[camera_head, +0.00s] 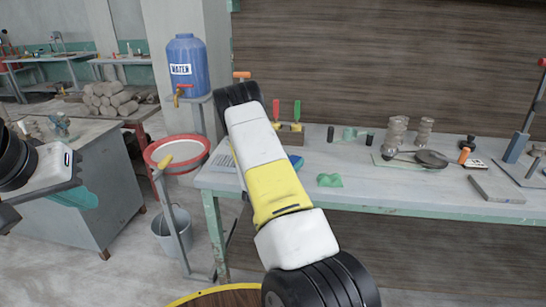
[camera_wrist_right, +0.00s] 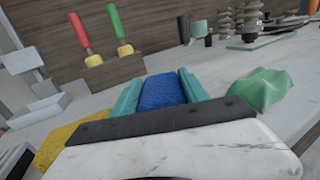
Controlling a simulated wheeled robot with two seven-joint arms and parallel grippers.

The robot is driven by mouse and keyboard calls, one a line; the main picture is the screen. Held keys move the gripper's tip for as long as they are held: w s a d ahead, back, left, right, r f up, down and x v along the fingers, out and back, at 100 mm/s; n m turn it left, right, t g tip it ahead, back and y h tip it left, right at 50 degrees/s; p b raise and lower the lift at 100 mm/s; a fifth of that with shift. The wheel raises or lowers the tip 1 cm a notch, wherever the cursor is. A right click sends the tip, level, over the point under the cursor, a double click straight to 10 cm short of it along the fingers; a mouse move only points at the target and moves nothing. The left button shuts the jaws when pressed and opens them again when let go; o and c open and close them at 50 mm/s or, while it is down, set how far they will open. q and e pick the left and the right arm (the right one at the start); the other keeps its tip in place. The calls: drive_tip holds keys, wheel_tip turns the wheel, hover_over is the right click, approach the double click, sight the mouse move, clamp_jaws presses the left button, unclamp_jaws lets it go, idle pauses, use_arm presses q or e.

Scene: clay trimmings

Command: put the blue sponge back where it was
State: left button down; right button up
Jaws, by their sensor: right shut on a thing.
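The blue sponge (camera_wrist_right: 163,92) sits between the two teal fingers of my right gripper (camera_wrist_right: 160,95), which is shut on it. In the head view, a blue patch of the sponge (camera_head: 295,161) shows beside my right arm, over the left part of the workbench (camera_head: 390,199). Most of my right gripper is hidden there behind the arm. The sponge is close to the benchtop; I cannot tell whether it touches. My left gripper (camera_head: 76,197) is at the far left, near the grey cabinet, with its teal fingers partly visible; its opening is unclear.
A green crumpled lump (camera_wrist_right: 262,89) lies just right of the sponge. A yellow piece (camera_wrist_right: 63,143) lies to the left. A wooden holder (camera_wrist_right: 108,72) with red- and green-handled tools stands behind. Turned pieces (camera_head: 395,133) and tools occupy the bench's right. Bare benchtop surrounds the lump.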

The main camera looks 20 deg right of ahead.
drive_tip(key=shift+f, duration=0.2)
drive_tip(key=shift+f, duration=0.5)
drive_tip(key=o, duration=1.4)
drive_tip(key=shift+o, duration=0.2)
